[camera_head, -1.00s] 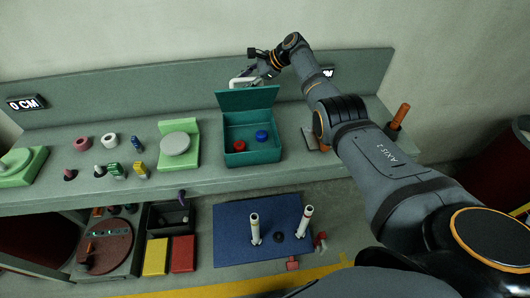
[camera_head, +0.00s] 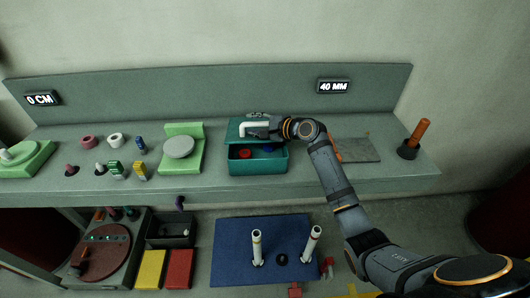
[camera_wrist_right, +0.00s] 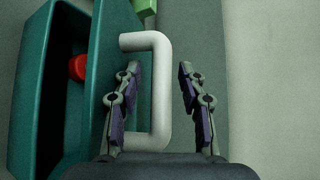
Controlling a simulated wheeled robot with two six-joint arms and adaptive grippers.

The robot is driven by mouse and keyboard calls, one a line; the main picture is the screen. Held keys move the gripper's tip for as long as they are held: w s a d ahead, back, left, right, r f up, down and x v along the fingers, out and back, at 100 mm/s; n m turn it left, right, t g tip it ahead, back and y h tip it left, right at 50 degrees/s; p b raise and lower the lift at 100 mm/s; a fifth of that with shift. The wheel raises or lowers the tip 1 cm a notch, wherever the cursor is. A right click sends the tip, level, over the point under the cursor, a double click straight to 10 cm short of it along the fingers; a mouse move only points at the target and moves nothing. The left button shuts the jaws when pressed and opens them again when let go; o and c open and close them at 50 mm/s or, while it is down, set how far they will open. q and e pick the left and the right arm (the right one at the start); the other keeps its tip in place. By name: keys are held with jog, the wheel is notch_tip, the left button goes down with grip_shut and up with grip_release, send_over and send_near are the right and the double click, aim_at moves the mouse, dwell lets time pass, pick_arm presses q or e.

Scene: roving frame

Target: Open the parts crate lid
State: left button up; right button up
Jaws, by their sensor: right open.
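The teal parts crate (camera_head: 258,167) stands on the bench. A red part (camera_head: 245,154) and a blue part (camera_head: 268,149) show inside, below the lid's front edge. The white handle (camera_wrist_right: 160,95) is a loop on the lid. My right gripper (camera_wrist_right: 158,95) is open, with one finger inside the loop and the other outside the bar. The right gripper and arm hide the lid's right part in the head view. My left gripper is not in view.
A green stand with a grey disc (camera_head: 179,147) is left of the crate. A grey plate (camera_head: 358,150) and a holder with an orange-handled tool (camera_head: 418,138) are to the right. A blue mat (camera_head: 230,250) with two white posts lies below the bench.

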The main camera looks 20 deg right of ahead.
aim_at(256, 142)
jog(key=f+b, duration=0.1)
jog(key=s+f+b, duration=0.1)
jog(key=f+b, duration=0.1)
jog(key=shift+s+d+n+t+b, duration=0.25)
jog(key=shift+d+n+t+b, duration=0.05)
jog(key=shift+t+b, duration=0.1)
jog(key=f+b, duration=0.1)
jog(key=b, duration=0.1)
jog(key=f+b, duration=0.1)
jog(key=b, duration=0.2)
jog(key=a+f+n+t+b, duration=0.1)
jog(key=b, duration=0.1)
jog(key=shift+s+b, duration=0.35)
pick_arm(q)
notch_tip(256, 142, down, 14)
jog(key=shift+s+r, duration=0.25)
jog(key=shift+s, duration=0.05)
pick_arm(e)
jog(key=shift+y, duration=0.3)
jog(key=v, duration=0.5)
jog(key=shift+s+r, duration=0.25)
jog(key=shift+r, duration=0.2)
jog(key=shift+t, duration=0.3)
jog(key=shift+d, duration=0.1)
